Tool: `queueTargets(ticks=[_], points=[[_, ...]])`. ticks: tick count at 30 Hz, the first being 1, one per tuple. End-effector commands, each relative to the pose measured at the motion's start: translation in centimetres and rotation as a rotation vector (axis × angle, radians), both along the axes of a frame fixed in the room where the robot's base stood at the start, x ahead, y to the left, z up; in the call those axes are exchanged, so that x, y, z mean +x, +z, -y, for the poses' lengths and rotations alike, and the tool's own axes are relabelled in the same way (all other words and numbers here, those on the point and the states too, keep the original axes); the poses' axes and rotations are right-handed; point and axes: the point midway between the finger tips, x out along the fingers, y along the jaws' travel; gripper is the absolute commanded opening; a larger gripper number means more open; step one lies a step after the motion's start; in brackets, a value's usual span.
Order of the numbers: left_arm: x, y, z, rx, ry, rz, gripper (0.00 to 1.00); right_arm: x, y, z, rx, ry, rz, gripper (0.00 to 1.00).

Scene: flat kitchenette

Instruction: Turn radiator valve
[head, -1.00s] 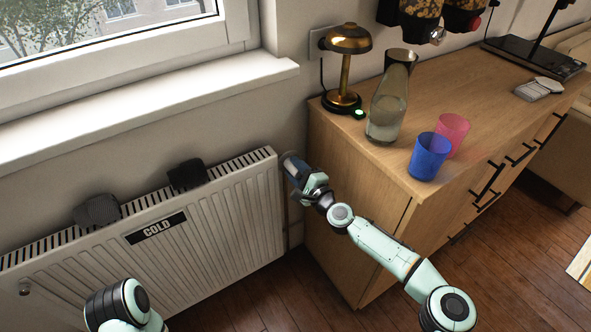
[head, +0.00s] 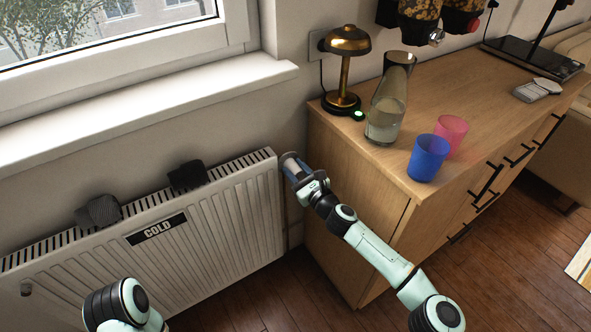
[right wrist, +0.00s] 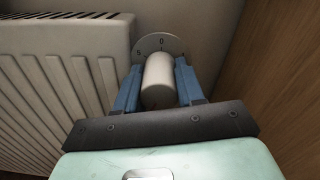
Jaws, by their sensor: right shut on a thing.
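The white radiator (head: 210,235) stands under the window with a label reading COLD (head: 157,229) on its front. Its valve knob (right wrist: 158,80) is a pale cylinder at the radiator's right end, in front of a round dial (right wrist: 160,44) on which a 5 and a 0 can be read. My right gripper (head: 293,168) is at the valve; in the right wrist view its blue fingers (right wrist: 158,88) are on both sides of the knob, shut on it. My left arm shows at the bottom left of the head view, but its gripper is not clearly visible.
A wooden sideboard (head: 355,225) stands close to the right of the valve. On it are a brass lamp (head: 347,70), a glass carafe (head: 386,110), a blue cup (head: 428,158) and a pink cup (head: 453,134). Two dark items (head: 98,211) (head: 187,176) hang on the radiator's top.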

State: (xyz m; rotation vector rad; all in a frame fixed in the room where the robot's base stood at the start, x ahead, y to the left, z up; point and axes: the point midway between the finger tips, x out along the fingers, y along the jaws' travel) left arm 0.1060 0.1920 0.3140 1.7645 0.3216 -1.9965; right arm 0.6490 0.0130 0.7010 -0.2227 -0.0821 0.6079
Motion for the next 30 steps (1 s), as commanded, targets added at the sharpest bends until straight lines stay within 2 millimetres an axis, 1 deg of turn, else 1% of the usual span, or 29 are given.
queueTargets(ticks=[6, 12, 21, 30], points=[[1.2, 0.7, 0.1, 0.004, -0.005, 0.041, 0.43, 0.0, 0.1, 0.0, 0.136, 0.001, -0.089, 0.07], [2.1, 1.1, 0.3, 0.004, -0.007, 0.068, 0.43, 0.0, 0.1, 0.0, 0.22, 0.002, -0.145, 0.07], [2.6, 1.4, 0.3, 0.006, -0.008, 0.086, 0.43, 0.0, 0.1, 0.0, 0.272, 0.002, -0.179, 0.07], [2.6, 1.4, 0.3, 0.007, -0.008, 0.087, 0.43, 0.0, 0.1, 0.0, 0.276, 0.001, -0.181, 0.07]])
